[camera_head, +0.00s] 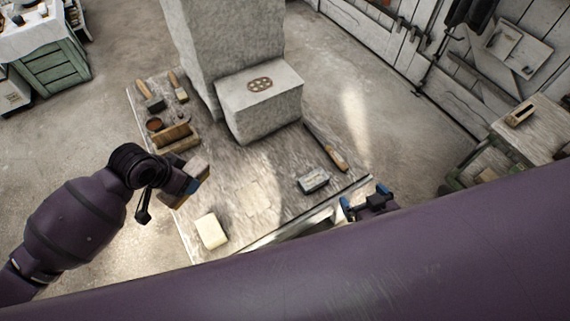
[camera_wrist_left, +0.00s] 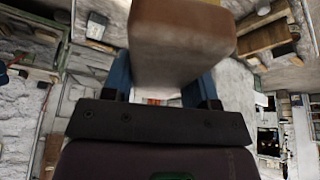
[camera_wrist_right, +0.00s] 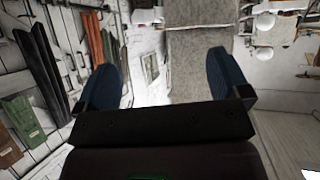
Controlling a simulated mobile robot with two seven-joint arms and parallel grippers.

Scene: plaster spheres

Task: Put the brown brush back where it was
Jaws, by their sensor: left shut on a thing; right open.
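My left gripper (camera_head: 190,184) is shut on a brown block-shaped thing (camera_head: 196,166), which looks like the brown brush. It is held above the left side of the worktable (camera_head: 230,185). In the left wrist view the brown brush (camera_wrist_left: 180,42) fills the space between the blue fingers, its smooth tan-brown face towards the camera. Its far side is hidden. My right gripper (camera_head: 364,197) is open and empty near the table's front right edge. In the right wrist view its two blue fingers (camera_wrist_right: 160,80) stand wide apart with nothing between them.
A stone block (camera_head: 262,110) stands at the table's back. Wooden-handled tools (camera_head: 146,95), a brown bowl (camera_head: 154,125) and a wooden box (camera_head: 176,136) lie at left. A cream block (camera_head: 211,231), a grey-blue block (camera_head: 313,180) and a long tool (camera_head: 326,146) lie nearer. The front middle is bare.

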